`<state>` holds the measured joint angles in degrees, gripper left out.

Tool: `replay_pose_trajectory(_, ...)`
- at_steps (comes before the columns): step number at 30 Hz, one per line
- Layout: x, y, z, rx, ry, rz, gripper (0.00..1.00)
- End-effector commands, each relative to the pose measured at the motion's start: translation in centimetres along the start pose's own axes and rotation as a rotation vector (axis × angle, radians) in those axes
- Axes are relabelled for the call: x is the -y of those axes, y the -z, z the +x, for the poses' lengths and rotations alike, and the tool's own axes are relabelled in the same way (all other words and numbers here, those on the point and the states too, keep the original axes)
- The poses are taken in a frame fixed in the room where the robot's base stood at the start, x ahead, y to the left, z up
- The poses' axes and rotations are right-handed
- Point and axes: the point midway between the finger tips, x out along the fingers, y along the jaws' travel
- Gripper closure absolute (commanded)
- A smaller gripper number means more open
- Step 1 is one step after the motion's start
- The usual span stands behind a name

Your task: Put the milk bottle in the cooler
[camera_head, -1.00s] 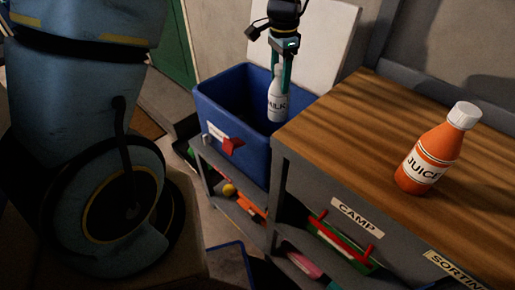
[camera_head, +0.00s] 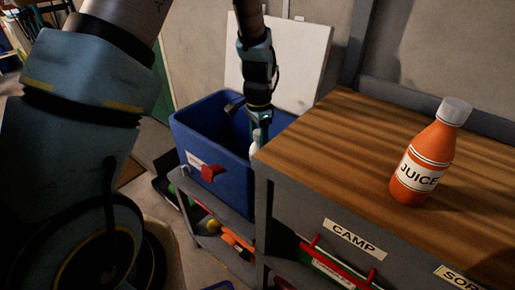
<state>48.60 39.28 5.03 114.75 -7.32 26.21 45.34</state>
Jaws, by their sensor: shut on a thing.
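The cooler (camera_head: 225,172) is a blue open box with a red latch, left of the wooden worktop. Its white lid (camera_head: 300,62) stands raised behind it. My gripper (camera_head: 260,128) points down into the cooler and is shut on the white milk bottle (camera_head: 255,146). Only a small upper part of the bottle shows. The rest is hidden behind the worktop's corner and the cooler's wall. I cannot tell whether the bottle touches the cooler's floor.
An orange juice bottle (camera_head: 427,153) stands upright on the wooden worktop (camera_head: 335,135). The worktop's near left corner is close to the cooler's right side. A lower shelf (camera_head: 215,211) holds small items. The worktop's left part is clear.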

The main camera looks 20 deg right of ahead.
Motion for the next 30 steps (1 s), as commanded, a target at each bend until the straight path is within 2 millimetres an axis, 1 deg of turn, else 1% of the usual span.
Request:
replay_pose_trajectory(1, -0.1, -0.1, 0.8, 0.004, -0.003, 0.000, 1.00)
replay_pose_trajectory(3, -0.1, -0.1, 1.8, 0.004, -0.003, 0.000, 1.00)
replay_pose_trajectory(6, 0.0, 0.0, 2.6, 0.001, -0.001, -0.001, 1.00)
replay_pose_trajectory(13, 0.0, 0.0, 2.6, 0.000, 0.000, 0.000, 1.00)
replay_pose_trajectory(19, 0.0, 0.0, 3.2, 0.001, -0.001, 0.000, 1.00)
replay_pose_trajectory(20, 0.0, 0.0, 3.2, 0.001, -0.001, 0.000, 0.36)
replay_pose_trajectory(27, 0.0, 0.0, 3.2, 0.001, -0.001, 0.000, 0.09)
replay_pose_trajectory(28, 0.0, 0.0, 3.2, 0.001, -0.001, 0.000, 0.07)
replay_pose_trajectory(30, 0.0, 0.0, 3.1, 0.001, -0.001, 0.000, 0.07)
